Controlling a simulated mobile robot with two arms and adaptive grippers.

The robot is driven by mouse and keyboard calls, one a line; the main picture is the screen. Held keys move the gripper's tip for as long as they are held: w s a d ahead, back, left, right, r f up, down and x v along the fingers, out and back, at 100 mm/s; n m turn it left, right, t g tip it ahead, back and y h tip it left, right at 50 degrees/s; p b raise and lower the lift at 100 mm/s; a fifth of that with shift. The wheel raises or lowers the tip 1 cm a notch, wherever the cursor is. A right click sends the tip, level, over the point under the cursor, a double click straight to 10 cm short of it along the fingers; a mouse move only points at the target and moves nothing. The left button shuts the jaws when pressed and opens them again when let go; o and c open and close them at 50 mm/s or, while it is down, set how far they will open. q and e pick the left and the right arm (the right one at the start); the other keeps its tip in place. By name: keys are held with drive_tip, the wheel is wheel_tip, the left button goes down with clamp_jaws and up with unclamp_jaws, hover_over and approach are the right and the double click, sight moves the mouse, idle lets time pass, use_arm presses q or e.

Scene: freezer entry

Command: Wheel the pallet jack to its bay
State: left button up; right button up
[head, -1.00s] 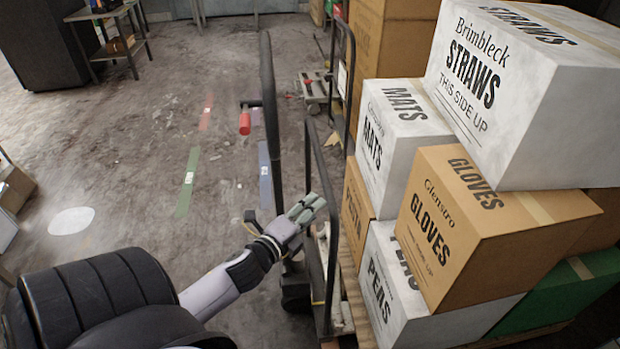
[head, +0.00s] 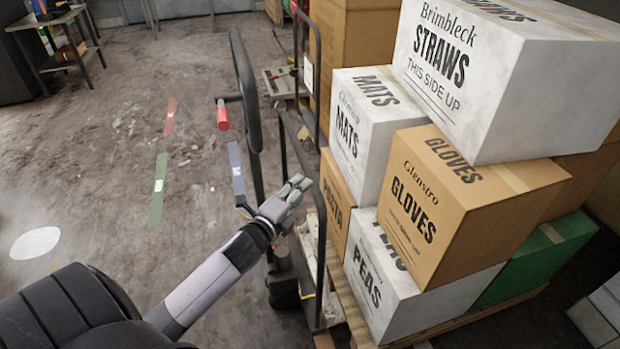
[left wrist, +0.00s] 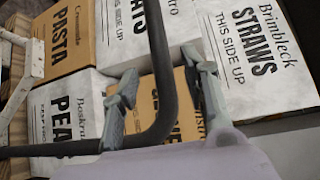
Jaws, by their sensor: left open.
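The pallet jack seems to be the dark unit with a tall looped handle (head: 249,100), a red grip (head: 222,117) at its side and a dark base (head: 284,290) low beside the carton stack. My left gripper (head: 297,188) is open, with its fingers beside a dark tubular frame (head: 321,215) between the jack and the cartons. In the left wrist view the open fingers (left wrist: 166,98) are spread, and a bent dark tube (left wrist: 159,60) crosses between them in the picture. I cannot tell whether they touch it. My right gripper is not in view.
Stacked cartons (head: 440,190) on a wooden pallet (head: 355,320) block the right. Green (head: 158,188), red (head: 170,117) and blue (head: 236,170) tape strips and a white disc (head: 36,243) mark the floor. The floor at left is open. A metal table (head: 55,45) stands at the back left.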

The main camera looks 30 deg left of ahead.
use_arm(q)
drive_tip(key=w, duration=0.5)
drive_tip(key=shift+w+a+f, duration=0.1)
drive_tip(key=shift+f, duration=0.2)
drive_tip(key=shift+w+a+f, duration=0.15)
drive_tip(key=shift+w, duration=0.6)
drive_tip(key=shift+c, duration=1.2)
clamp_jaws()
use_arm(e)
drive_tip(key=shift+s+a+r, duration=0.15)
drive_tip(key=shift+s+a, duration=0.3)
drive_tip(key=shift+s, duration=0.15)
use_arm(q)
drive_tip(key=shift+w, duration=0.1)
